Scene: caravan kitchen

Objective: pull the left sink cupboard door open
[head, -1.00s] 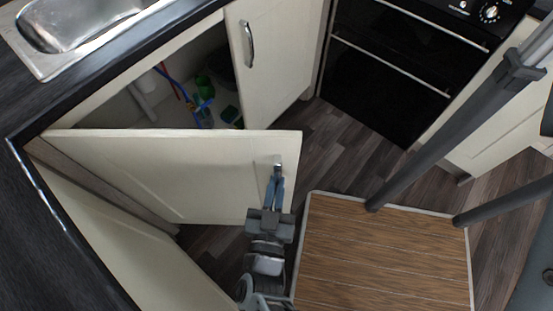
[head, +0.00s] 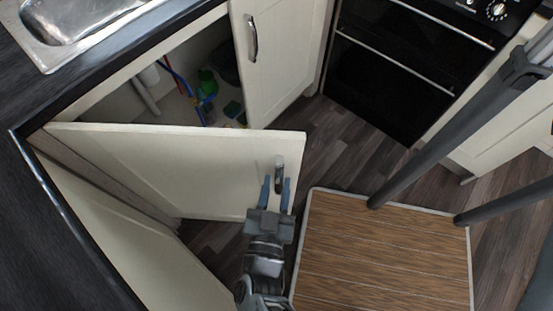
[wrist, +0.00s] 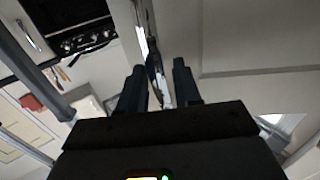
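The left sink cupboard door (head: 170,170) is cream and stands swung well out from the cupboard, which is open behind it. Its metal handle (head: 279,174) is near the door's free edge. My gripper (head: 276,190) is open, with its two fingers apart at the handle's lower end. In the wrist view, my gripper (wrist: 160,82) shows a gap between the fingers, with the narrow handle (wrist: 154,62) seen between them. I cannot tell whether a finger touches the handle. The right sink cupboard door (head: 275,60) is shut.
Pipes and green items (head: 207,83) show inside the cupboard. The metal sink (head: 75,25) is set in the dark worktop at the upper left. A black oven (head: 390,75) stands at the back. A wood-slatted panel (head: 380,250) is right of my gripper.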

